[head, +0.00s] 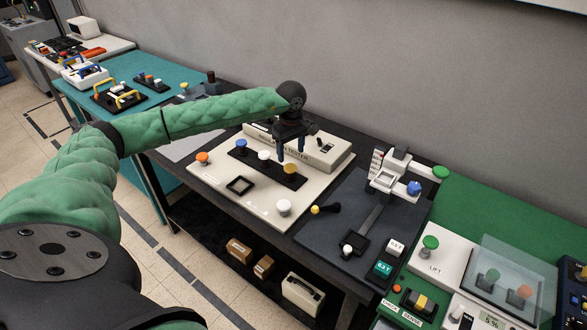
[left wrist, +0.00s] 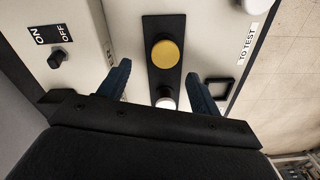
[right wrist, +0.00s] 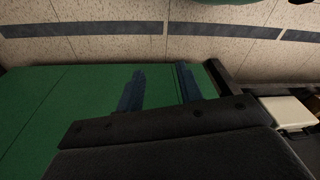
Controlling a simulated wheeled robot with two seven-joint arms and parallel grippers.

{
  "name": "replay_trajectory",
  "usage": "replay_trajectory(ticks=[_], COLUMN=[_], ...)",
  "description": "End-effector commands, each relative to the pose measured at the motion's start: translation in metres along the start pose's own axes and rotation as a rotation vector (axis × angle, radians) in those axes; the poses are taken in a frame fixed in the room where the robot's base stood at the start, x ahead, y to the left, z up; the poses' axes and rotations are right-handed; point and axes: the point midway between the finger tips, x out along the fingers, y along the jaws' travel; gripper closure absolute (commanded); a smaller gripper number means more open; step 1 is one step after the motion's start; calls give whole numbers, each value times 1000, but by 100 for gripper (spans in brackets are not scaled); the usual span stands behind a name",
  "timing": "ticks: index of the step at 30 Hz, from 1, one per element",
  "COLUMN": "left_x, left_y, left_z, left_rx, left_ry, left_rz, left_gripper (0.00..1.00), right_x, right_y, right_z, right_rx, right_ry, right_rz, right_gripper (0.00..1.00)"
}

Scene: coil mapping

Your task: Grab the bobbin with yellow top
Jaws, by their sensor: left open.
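The bobbin with yellow top (head: 290,168) stands at the right end of a black strip (head: 242,158) on the white tester board (head: 221,193). My left gripper (head: 291,153) is open and empty, pointing down just above and behind it. In the left wrist view the yellow-topped bobbin (left wrist: 165,55) appears slightly beyond the fingertips (left wrist: 158,69), roughly between them. A white-topped bobbin (left wrist: 165,98) sits in the same strip, nearer the wrist. My right gripper (right wrist: 160,70) is open and empty over a green surface; it is not seen in the head view.
A white-topped bobbin (head: 264,155) and a blue-topped one (head: 241,144) share the strip. An orange knob (head: 202,157) and a white knob (head: 283,207) are on the board. The raised tester box (head: 322,150) stands close behind the gripper.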

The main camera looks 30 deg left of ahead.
Motion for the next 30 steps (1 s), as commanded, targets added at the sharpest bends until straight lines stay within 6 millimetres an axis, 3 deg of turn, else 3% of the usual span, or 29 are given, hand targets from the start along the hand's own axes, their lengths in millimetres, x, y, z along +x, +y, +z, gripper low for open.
replay_trajectory(ticks=[10,22,30], left_x=[22,51,69], left_y=[-2,-8,-8], left_z=[2,6,6], left_rx=[-1,-2,-1], left_ry=[-4,-5,-5], left_rz=[0,0,2], left_gripper=[36,36,36], right_x=[23,66,82], right_y=[7,22,28], right_z=[8,33,45], right_rx=[-6,-19,-25], right_ry=[12,38,51], right_rz=[10,29,35], right_gripper=[64,64,64])
